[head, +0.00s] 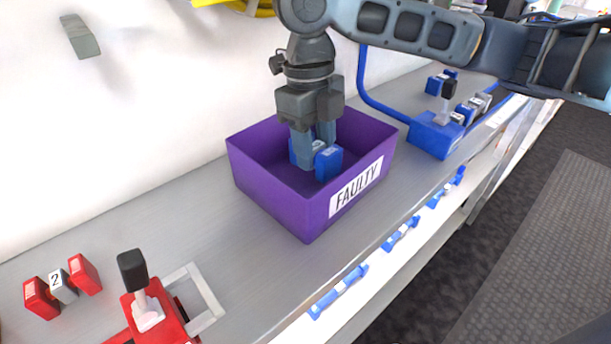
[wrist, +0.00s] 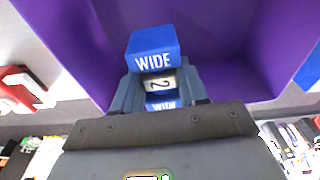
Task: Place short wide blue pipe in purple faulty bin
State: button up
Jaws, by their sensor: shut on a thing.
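The purple bin (head: 275,205) with a white FAULTY label stands on the grey counter in the head view. Its purple wall also fills much of the wrist view (wrist: 225,35). My gripper (head: 313,160) points down inside the bin and is shut on the short wide blue pipe (head: 328,163). In the wrist view the pipe (wrist: 152,45) shows blue ends marked WIDE and a grey middle marked 2, between the fingers (wrist: 155,88). Whether the pipe touches the bin floor cannot be told.
A red pipe with a grey 2 band (head: 62,287) and a red valve fixture with a black handle (head: 145,295) are at the lower left. A blue fixture (head: 435,135) stands right of the bin.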

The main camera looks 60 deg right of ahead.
jog(key=shift+f, duration=3.2)
jog(key=shift+f, duration=0.15)
jog(key=o, duration=1.2)
jog(key=shift+c, duration=0.2)
jog(key=r, duration=0.4)
jog(key=w+r, duration=0.1)
jog(key=r, duration=0.7)
jog(key=shift+w+d+r, duration=0.15)
jog(key=shift+w+d, duration=0.05)
jog(key=shift+s, duration=0.1)
